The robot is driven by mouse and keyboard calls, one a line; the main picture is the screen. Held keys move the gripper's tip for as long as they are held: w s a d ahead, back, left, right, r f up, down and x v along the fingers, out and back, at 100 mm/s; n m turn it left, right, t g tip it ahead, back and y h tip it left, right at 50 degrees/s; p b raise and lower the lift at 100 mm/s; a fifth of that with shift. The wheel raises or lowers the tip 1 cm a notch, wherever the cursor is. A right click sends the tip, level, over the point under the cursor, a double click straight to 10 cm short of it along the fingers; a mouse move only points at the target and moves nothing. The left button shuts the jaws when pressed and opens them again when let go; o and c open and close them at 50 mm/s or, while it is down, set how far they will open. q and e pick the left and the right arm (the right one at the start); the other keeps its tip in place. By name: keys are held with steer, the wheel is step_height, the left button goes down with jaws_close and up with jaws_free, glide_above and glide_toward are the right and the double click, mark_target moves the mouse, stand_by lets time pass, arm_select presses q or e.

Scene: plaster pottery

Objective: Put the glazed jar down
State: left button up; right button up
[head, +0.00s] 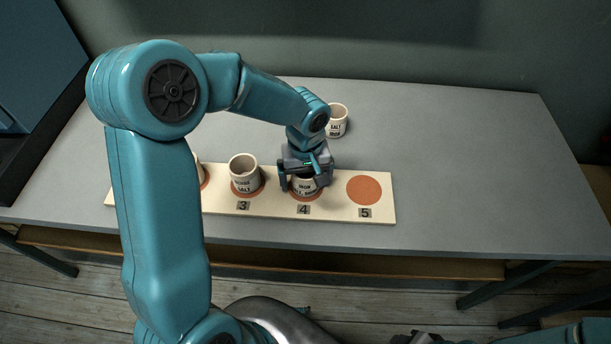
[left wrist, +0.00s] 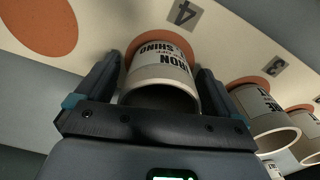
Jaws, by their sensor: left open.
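A jar (head: 305,187) labelled with "IRON" and "SHINO" stands upright on the orange disc numbered 4 of a cream board (head: 380,212). It also shows in the left wrist view as a pale cylinder (left wrist: 160,68) with its dark mouth toward the camera. My left gripper (head: 305,182) is open around this jar. In the left wrist view its fingers (left wrist: 160,85) stand on either side of the jar, with a narrow gap visible at the right. Only a dark sliver of what looks like my right gripper (head: 420,339) shows at the bottom edge.
A jar (head: 244,176) stands on disc 3, left of my gripper. Another jar (head: 198,172) is mostly hidden behind my left arm. A jar (head: 337,122) stands on the grey table (head: 460,150) behind the board. Disc 5 (head: 364,189) is bare. The table's right side is clear.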

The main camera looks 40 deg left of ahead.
arm_select(q)
steer(key=shift+w+r, duration=0.15)
steer(key=shift+r, duration=0.3)
step_height(320, 180, up, 11)
steer(key=shift+r+p, duration=0.2)
steer(key=shift+p, duration=0.2)
steer(key=shift+s, duration=0.2)
